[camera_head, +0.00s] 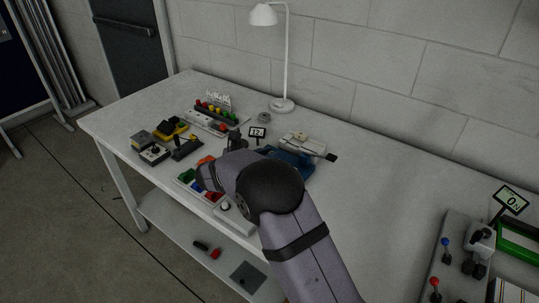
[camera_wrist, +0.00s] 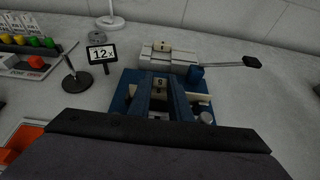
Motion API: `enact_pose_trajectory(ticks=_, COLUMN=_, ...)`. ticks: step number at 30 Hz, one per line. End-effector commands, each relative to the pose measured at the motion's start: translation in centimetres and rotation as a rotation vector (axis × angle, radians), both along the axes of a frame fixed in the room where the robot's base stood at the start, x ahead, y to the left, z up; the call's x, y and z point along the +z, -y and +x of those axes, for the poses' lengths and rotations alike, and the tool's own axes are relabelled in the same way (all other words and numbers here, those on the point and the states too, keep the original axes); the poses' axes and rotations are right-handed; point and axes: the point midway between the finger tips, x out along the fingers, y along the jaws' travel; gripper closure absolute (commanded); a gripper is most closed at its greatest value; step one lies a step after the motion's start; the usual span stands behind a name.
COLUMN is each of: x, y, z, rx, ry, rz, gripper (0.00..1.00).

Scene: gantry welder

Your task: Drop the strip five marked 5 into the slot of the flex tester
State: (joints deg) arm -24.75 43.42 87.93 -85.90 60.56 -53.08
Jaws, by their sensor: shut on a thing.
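My gripper (camera_wrist: 161,92) shows in the wrist view as two dark fingers, shut on a small pale strip (camera_wrist: 160,82) with a dark digit. The digit is too small to read surely as a 5. The strip is over or in front of a blue fixture (camera_wrist: 127,88), also in the head view (camera_head: 298,168); I cannot tell whether they touch. Behind it is a pale grey device (camera_wrist: 150,57) with a long black-ended lever, also in the head view (camera_head: 301,139). A pale marked piece (camera_wrist: 162,45) sits on it. Neither device is labelled as the flex tester. My arm hides the gripper in the head view.
A small display (camera_wrist: 102,53) reading 12x stands left of the blue fixture. A rack with coloured knobs (camera_head: 215,113) and a yellow-and-black device (camera_head: 172,129) stand further left. A white lamp (camera_head: 283,103) is at the back.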

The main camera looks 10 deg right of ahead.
Motion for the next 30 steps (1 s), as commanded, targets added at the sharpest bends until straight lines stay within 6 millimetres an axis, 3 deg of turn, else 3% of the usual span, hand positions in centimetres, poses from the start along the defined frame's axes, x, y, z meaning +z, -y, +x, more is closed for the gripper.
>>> enact_pose_trajectory(ticks=1, x=-1.92, y=0.08, z=-0.58, rx=-0.004, ry=-0.029, rz=0.005, gripper=1.0)
enact_pose_trajectory(ticks=13, x=-2.15, y=0.05, z=-0.6, rx=-0.003, ry=-0.028, rz=0.006, gripper=1.0)
enact_pose_trajectory(ticks=14, x=-2.15, y=0.05, z=-0.6, rx=-0.003, ry=-0.028, rz=0.006, gripper=0.78)
enact_pose_trajectory(ticks=16, x=-2.16, y=0.05, z=-0.61, rx=-0.003, ry=-0.028, rz=0.006, gripper=0.61)
enact_pose_trajectory(ticks=30, x=-1.72, y=-0.46, z=-0.97, rx=-0.001, ry=-0.025, rz=0.007, gripper=0.6)
